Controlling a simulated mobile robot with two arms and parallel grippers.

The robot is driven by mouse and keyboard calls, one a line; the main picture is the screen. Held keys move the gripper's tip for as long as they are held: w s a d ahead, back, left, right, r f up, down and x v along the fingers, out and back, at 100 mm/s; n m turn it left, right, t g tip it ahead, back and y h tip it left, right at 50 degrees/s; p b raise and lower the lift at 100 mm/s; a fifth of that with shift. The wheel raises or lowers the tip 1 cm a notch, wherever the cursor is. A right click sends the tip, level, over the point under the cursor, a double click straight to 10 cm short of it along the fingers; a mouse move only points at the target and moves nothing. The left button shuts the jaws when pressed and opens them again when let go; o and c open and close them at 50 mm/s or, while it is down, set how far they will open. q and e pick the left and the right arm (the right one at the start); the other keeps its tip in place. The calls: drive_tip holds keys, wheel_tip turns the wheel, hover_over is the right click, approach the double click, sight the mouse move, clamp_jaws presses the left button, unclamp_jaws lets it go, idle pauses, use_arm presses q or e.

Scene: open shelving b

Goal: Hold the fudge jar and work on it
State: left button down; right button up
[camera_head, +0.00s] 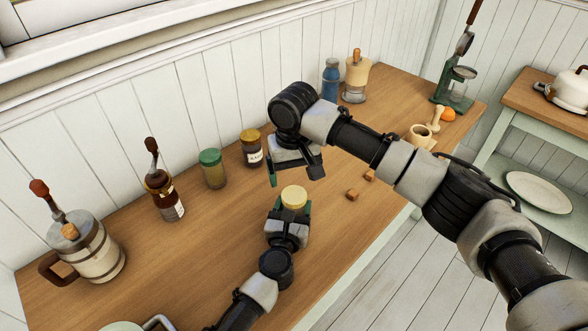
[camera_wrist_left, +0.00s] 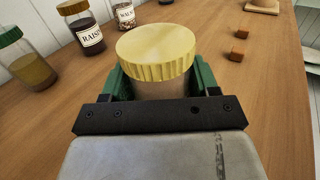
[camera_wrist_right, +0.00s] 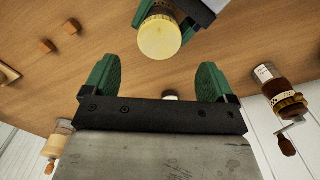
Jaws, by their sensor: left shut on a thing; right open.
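The jar with the ridged pale-yellow lid (camera_head: 294,197), which I take as the fudge jar, stands upright in my left gripper (camera_head: 289,209). The left fingers are shut around its body below the lid, as the left wrist view shows by the lid (camera_wrist_left: 157,50). The lid sits on the jar, and any label is hidden. My right gripper (camera_head: 295,176) is open and empty, just behind and above the jar. In the right wrist view the lid (camera_wrist_right: 160,38) lies beyond the gap between the open fingers (camera_wrist_right: 154,85), not touched by them.
Behind stand a raisin jar (camera_head: 252,151), a green-lidded jar (camera_head: 213,172), a brown bottle with a crank (camera_head: 166,197) and a wooden-banded mug (camera_head: 92,255). Small brown cubes (camera_head: 352,194) lie to the right. A blue bottle (camera_head: 331,80) stands farther back.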

sight(293, 195)
drive_tip(key=r+m, duration=0.1)
drive_tip(key=m, duration=0.2)
drive_tip(key=shift+r, duration=0.1)
drive_tip(key=shift+f, duration=3.9)
drive_tip(key=c, duration=0.9)
drive_tip(key=n, duration=0.6)
drive_tip(key=shift+c, duration=0.2)
drive_tip(key=o, duration=1)
drive_tip(key=shift+s+a+n, duration=0.15)
drive_tip(key=shift+n, duration=0.15)
